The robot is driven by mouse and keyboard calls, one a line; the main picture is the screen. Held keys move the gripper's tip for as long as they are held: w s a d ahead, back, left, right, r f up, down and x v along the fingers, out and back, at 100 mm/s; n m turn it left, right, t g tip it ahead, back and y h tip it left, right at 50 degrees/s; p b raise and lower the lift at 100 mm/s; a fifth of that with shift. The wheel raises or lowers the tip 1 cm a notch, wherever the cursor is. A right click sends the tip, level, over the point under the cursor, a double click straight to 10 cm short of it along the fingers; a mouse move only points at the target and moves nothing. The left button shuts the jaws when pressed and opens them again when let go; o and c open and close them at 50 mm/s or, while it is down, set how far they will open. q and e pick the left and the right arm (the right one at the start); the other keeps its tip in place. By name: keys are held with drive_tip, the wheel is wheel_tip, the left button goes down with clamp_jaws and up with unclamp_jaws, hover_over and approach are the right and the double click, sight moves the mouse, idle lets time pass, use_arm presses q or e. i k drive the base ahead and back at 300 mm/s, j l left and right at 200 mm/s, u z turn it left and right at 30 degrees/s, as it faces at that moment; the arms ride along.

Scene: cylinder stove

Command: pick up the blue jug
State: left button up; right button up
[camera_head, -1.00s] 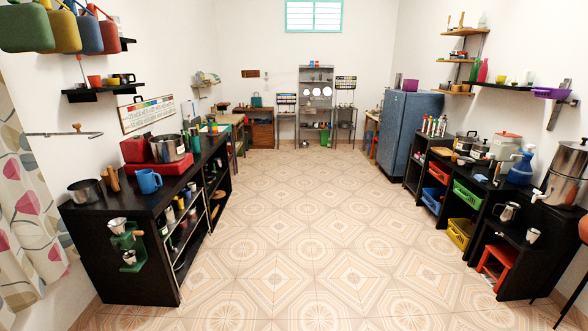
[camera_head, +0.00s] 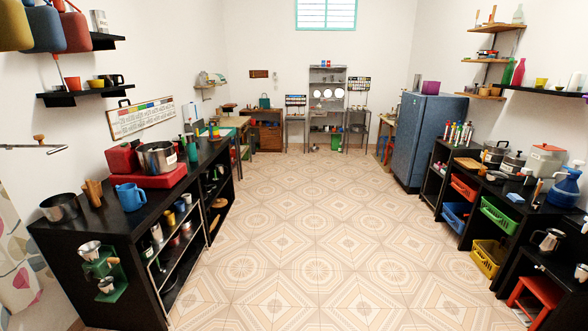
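A blue jug (camera_head: 131,196) with a handle stands upright on the left black counter, at its near part, just in front of the red stove box. Another blue vessel (camera_head: 566,188), larger, with a pale top, stands on the right counter near the right edge of the picture. A blue canister (camera_head: 43,28) hangs high at the upper left. Neither of my grippers is in view, so nothing is seen touching these things.
The left counter (camera_head: 95,228) also bears a steel pot (camera_head: 60,207), a red stove box (camera_head: 150,180) and a large pot (camera_head: 158,158). A blue fridge (camera_head: 428,140) and an orange stool (camera_head: 535,294) stand at right. The tiled floor (camera_head: 310,240) between the counters is clear.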

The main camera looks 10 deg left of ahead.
sight(127, 194)
drive_tip(key=i+u, duration=0.25)
drive_tip(key=i, duration=0.15)
drive_tip(key=i+l+u, duration=0.5)
drive_tip(key=i+u, duration=0.2)
drive_tip(key=i+l+u, duration=0.6)
drive_tip(key=u, duration=0.2)
drive_tip(key=i+l+u, duration=0.2)
drive_tip(key=l+u, duration=0.2)
drive_tip(key=l, duration=0.2)
